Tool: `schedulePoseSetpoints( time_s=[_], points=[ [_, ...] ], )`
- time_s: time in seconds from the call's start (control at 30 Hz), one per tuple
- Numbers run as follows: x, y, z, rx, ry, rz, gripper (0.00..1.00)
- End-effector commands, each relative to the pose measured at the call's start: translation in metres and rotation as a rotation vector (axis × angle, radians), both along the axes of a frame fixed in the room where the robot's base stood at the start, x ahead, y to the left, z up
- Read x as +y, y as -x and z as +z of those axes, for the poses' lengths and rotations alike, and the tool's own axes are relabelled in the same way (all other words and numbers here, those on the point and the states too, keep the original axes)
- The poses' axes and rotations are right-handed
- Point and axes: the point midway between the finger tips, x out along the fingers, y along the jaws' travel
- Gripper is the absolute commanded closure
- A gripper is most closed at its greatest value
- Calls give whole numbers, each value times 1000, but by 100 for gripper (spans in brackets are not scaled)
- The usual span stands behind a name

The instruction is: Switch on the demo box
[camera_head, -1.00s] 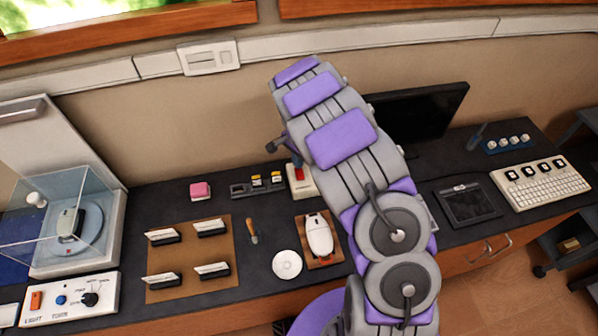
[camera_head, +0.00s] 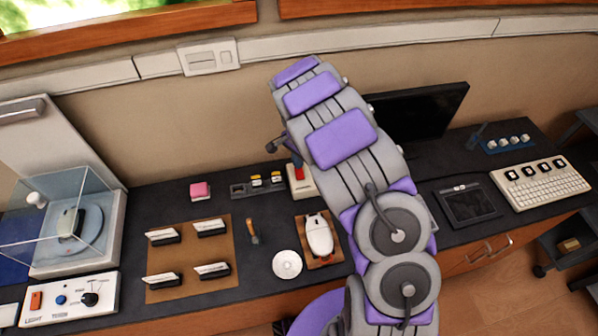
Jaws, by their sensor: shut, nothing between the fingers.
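A small white box with a red switch (camera_head: 299,180) stands at the back of the dark counter, just left of my arm. Its upper part is partly hidden behind my arm's end. My gripper (camera_head: 296,158) is at the far end of my purple and grey arm, close above the red switch in the picture. It is mostly hidden by the arm, and it is shut and empty. I cannot tell whether it touches the switch. Another white control box (camera_head: 70,299) at the front left has an orange switch, a blue button and a black knob.
A dark tray with yellow-topped pieces (camera_head: 257,185) sits left of the red-switch box. A computer mouse on a brown board (camera_head: 319,236) and a white disc (camera_head: 287,264) lie in front. A monitor (camera_head: 420,112) stands behind my arm, with a keyboard (camera_head: 541,184) to the right.

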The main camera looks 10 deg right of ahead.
Motion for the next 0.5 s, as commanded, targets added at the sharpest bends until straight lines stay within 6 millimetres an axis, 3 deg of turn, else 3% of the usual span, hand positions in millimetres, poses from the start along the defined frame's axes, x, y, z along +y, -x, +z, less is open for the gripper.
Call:
schedulePoseSetpoints(
  time_s=[0.5],
  points=[
    [0, 0, -6, 1, 0, 0, 100]
  ],
)
